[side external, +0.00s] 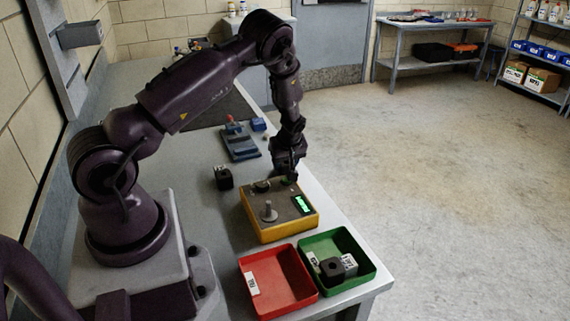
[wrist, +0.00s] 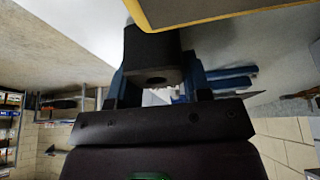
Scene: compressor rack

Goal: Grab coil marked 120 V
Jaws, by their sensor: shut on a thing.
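My gripper (side external: 287,168) is just behind the far edge of the yellow tester box (side external: 278,228), low over the bench. In the wrist view my gripper (wrist: 158,85) has its two blue fingers on either side of a black coil (wrist: 152,55) with a hole in its end. It is shut on this coil; no marking shows on the visible face. Another dark coil with a pale label (side external: 223,178) stands on the bench left of the tester. Dark coils (side external: 332,270) with white labels lie in the green tray (side external: 362,284). The voltage markings are too small to read.
The tester has a grey post (side external: 269,212) and a lit green display (side external: 302,204). An empty-looking red tray (side external: 279,290) stands beside the green one at the bench's near end. A blue fixture (side external: 240,143) is farther back. Open bench lies left of the tester.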

